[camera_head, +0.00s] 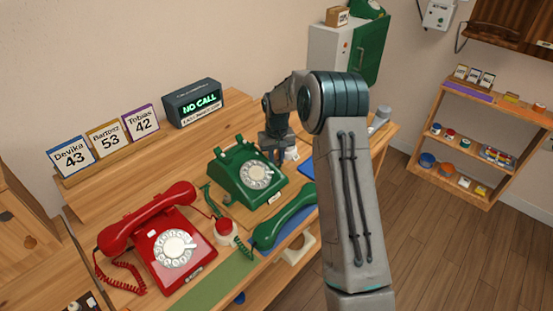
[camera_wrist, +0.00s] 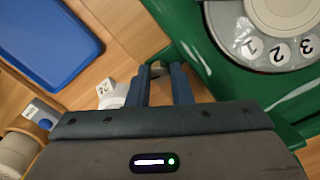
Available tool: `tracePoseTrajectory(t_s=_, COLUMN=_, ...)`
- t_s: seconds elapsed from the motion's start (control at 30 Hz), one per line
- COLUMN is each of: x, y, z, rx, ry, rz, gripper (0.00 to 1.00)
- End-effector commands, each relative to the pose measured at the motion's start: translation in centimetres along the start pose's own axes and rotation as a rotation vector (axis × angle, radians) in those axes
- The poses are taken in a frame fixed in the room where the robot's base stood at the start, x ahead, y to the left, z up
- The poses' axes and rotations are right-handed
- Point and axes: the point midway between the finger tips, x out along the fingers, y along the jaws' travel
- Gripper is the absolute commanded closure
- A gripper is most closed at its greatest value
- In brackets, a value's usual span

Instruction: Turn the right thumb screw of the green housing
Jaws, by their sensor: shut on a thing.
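The green housing (camera_head: 236,183) is a dial phone body on the wooden desk, with a white dial (camera_head: 257,175) on its front. In the wrist view, the housing (camera_wrist: 213,60) fills the upper right, with part of the numbered dial. My gripper (camera_head: 276,152) is low at the housing's far right side. In the wrist view, my gripper's two dark fingers (camera_wrist: 160,75) point at the housing's edge and are shut on a small greyish knob, the right thumb screw (camera_wrist: 157,67). Most of the screw is hidden between the fingers.
The green handset (camera_head: 285,217) lies off its cradle, in front of the housing. A red phone (camera_head: 158,240) stands at the left, with a red-topped jar (camera_head: 224,228) between.

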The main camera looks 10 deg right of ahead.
Motion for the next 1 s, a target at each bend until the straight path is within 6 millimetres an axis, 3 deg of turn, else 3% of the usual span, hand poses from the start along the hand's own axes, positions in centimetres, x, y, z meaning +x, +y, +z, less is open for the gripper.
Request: tracePoseTrajectory(t_s=1.0, x=-0.09, y=0.0, z=-0.01, rx=-0.963, ry=0.001, rz=-0.002, gripper=1.0)
